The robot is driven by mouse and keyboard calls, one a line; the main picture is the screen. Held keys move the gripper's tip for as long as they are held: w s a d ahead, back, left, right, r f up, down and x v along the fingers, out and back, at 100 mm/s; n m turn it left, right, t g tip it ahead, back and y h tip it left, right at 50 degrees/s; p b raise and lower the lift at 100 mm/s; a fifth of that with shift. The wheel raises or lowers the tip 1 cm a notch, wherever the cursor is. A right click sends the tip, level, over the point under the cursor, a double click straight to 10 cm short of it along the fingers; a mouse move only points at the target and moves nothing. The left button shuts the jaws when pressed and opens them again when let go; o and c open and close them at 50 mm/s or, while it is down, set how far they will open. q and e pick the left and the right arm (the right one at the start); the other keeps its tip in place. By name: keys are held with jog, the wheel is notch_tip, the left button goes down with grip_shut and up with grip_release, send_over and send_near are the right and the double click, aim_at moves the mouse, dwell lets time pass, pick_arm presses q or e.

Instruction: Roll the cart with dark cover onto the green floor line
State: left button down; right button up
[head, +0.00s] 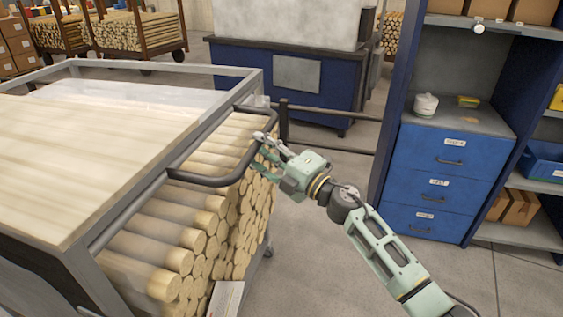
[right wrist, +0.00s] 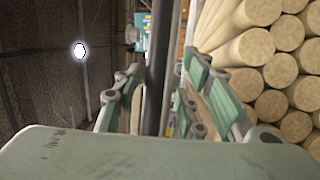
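A grey-framed cart (head: 75,245) fills the left of the head view. It is loaded with light round wood dowels (head: 185,235) and has a pale plank top. A dark panel (head: 35,270) shows at its lower left; I cannot tell whether this is a dark cover. A black bar handle (head: 205,181) sticks out from its near end. My right gripper (head: 262,152) is at the handle's right part. In the right wrist view the dark bar (right wrist: 158,75) stands between the spread fingers, with gaps beside it. My left gripper and a green floor line are not in view.
A blue drawer cabinet (head: 445,180) and shelving stand at the right. A blue-based machine (head: 290,80) and a low dark rail (head: 330,148) stand behind the cart. More dowel carts (head: 135,30) are at the back left. Grey floor (head: 320,260) is clear around my right arm.

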jog(key=v, duration=0.8)
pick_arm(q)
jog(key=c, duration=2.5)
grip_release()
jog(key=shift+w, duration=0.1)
pick_arm(e)
jog(key=shift+s+d+f, duration=0.1)
